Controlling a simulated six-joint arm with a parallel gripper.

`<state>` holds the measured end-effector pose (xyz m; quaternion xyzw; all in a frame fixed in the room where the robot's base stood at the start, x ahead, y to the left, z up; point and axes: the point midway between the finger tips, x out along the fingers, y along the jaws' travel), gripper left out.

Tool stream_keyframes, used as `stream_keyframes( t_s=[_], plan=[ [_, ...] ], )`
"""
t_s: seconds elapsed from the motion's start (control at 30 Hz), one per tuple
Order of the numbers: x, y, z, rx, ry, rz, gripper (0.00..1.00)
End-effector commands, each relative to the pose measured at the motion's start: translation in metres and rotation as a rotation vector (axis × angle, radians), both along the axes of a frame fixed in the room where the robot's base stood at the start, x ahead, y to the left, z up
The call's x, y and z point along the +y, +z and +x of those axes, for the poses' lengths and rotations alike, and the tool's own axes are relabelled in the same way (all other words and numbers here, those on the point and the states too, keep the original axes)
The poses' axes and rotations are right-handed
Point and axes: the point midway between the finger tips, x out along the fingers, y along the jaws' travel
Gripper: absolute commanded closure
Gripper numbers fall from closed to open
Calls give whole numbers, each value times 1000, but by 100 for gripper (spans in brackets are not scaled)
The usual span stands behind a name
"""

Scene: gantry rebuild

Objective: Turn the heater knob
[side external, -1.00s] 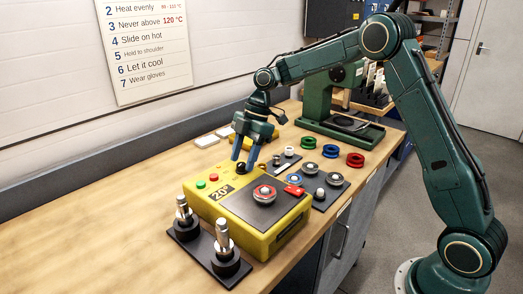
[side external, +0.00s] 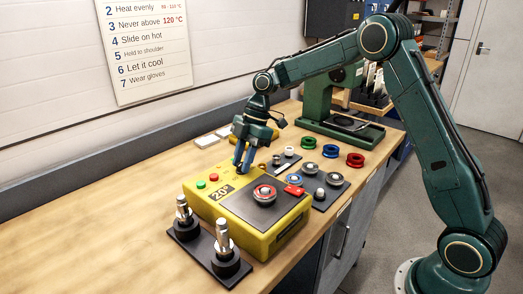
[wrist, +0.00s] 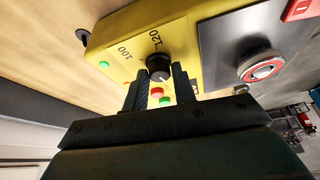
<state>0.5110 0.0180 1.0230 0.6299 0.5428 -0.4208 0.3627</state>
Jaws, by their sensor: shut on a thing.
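The heater (side external: 265,241) is a yellow box with a dark top plate, standing on the bench. Its display reads 20°. A red button (side external: 214,177) and a green button (side external: 200,184) sit at its left end. My gripper (side external: 241,169) points down at the far corner of the heater, with its fingers at the knob. In the wrist view the black knob (wrist: 159,66) is between the two fingers, and my gripper (wrist: 161,76) is shut on it. The marks 100 and 120 show on the yellow face beside the knob. The fingers largely hide the knob in the side view.
A black stand with two upright metal-topped posts (side external: 222,243) is in front of the heater. A bearing (side external: 264,193) with a red ring lies on the plate. Dark trays of small parts and coloured rings (side external: 355,160) lie beyond. A green press (side external: 318,105) stands behind. The left bench is clear.

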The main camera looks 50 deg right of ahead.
Motion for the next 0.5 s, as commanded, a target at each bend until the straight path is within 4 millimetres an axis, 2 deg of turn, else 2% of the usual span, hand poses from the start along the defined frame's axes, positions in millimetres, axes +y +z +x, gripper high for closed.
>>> stream_keyframes(
  t_s=[0.27, 0.5],
  plan=[
    [0, 1, -1, 0, -101, 0, 96],
    [0, 1, -2, -1, -277, 0, 96]
  ],
)
